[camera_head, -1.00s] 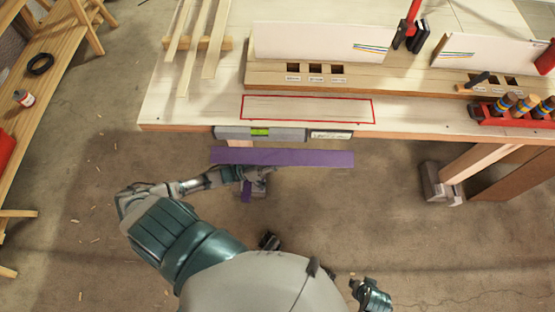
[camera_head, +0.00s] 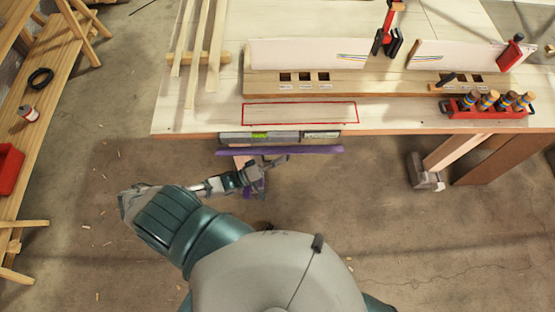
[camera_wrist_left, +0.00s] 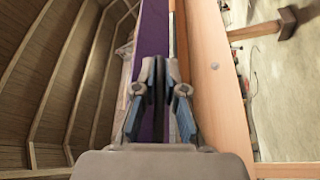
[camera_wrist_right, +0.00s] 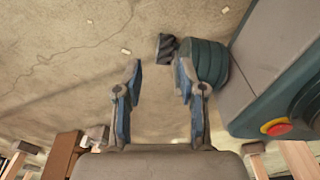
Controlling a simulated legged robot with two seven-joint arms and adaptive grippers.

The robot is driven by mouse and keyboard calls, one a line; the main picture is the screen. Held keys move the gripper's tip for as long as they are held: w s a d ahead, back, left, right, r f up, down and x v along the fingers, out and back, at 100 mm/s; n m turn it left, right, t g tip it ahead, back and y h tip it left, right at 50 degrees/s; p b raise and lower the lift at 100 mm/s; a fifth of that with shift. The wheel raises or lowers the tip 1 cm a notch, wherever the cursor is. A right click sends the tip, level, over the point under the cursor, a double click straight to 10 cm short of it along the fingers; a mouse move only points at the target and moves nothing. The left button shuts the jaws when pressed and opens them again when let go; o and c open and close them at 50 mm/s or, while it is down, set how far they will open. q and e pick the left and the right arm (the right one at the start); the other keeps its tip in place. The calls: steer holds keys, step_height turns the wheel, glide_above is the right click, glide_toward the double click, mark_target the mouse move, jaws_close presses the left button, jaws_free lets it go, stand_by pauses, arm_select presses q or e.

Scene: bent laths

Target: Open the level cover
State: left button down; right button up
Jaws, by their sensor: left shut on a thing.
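The level cover (camera_head: 300,150) is a long purple panel along the bench's front edge; it looks like a thin strip in the head view. It also shows in the left wrist view (camera_wrist_left: 152,35). Just behind it, at the bench edge, is a grey level (camera_head: 260,138) with a green vial. My left gripper (camera_head: 280,161) is at the near side of the cover. In the left wrist view its fingers (camera_wrist_left: 160,75) are closed together on the purple cover; the exact contact is partly hidden. My right gripper (camera_wrist_right: 160,75) is open and empty above the floor.
The workbench (camera_head: 200,118) carries a red-outlined rectangle (camera_head: 300,122), wooden laths (camera_head: 215,55) at left, and a red rack (camera_head: 490,113) at right. A bench leg with a grey foot (camera_head: 427,175) stands right of the cover. The floor before the bench is mostly clear.

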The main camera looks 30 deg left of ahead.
arm_select(q)
steer(key=shift+w+a+r+n, duration=0.1)
steer(key=shift+w+r+n, duration=0.05)
steer(key=shift+r+n, duration=0.2)
steer(key=shift+r+p, duration=0.1)
steer(key=shift+p, duration=0.35)
steer(key=shift+n+y+p, duration=0.3)
steer(key=shift+n+y, duration=0.2)
steer(key=shift+n, duration=0.05)
arm_select(e)
steer(key=shift+s+d+r, duration=0.15)
steer(key=shift+s+r, duration=0.1)
steer(key=shift+s, duration=0.35)
steer(key=shift+s+d+r, duration=0.15)
steer(key=shift+s+r, duration=0.1)
steer(key=shift+s, duration=0.35)
arm_select(q)
steer(key=c, duration=1.2)
jaws_free()
steer(key=shift+c, duration=0.2)
steer(key=shift+w+f, duration=0.1)
steer(key=shift+f, duration=0.1)
arm_select(e)
steer(key=shift+w, duration=0.1)
